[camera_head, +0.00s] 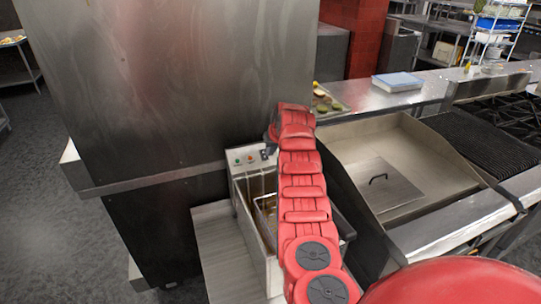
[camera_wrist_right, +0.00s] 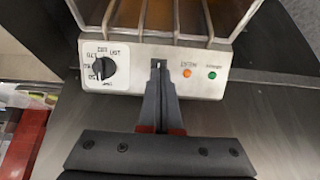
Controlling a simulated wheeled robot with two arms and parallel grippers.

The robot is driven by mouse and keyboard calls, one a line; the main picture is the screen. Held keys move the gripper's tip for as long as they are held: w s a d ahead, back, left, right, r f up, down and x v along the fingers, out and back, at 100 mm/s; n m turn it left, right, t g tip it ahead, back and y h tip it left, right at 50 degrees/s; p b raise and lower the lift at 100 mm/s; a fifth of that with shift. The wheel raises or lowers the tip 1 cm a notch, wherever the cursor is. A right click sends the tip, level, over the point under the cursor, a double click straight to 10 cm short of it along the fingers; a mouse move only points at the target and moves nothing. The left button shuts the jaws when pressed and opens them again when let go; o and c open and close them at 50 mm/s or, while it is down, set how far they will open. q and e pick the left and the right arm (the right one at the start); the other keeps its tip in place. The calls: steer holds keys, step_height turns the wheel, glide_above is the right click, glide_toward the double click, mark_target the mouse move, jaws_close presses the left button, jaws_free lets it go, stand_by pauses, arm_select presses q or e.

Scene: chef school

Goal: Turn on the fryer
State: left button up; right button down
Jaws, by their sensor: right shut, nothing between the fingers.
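The fryer (camera_head: 243,179) stands left of centre in the head view, its tank and basket partly hidden by my right arm. Its control panel (camera_wrist_right: 215,56) fills the top of the right wrist view. A black dial (camera_wrist_right: 98,69) is on the left of the panel, an orange light (camera_wrist_right: 187,73) and a green light (camera_wrist_right: 212,76) on the right. My right gripper (camera_wrist_right: 158,70) is shut and empty, its tips in front of a small dark switch slot mid-panel. I cannot tell whether they touch it; they hide most of it. My left gripper is not in view.
A tall steel cabinet (camera_head: 170,80) rises beside the fryer on the left. A steel basin with a flat lid (camera_head: 375,185) lies to the right, with a black grill (camera_head: 465,135) beyond it. A food tray (camera_head: 325,102) sits behind my right arm.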

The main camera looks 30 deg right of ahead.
steer(key=s+a+r+b, duration=0.1)
steer(key=s+r+b, duration=0.2)
steer(key=s+r, duration=0.3)
steer(key=shift+a, duration=0.25)
stand_by(0.6)
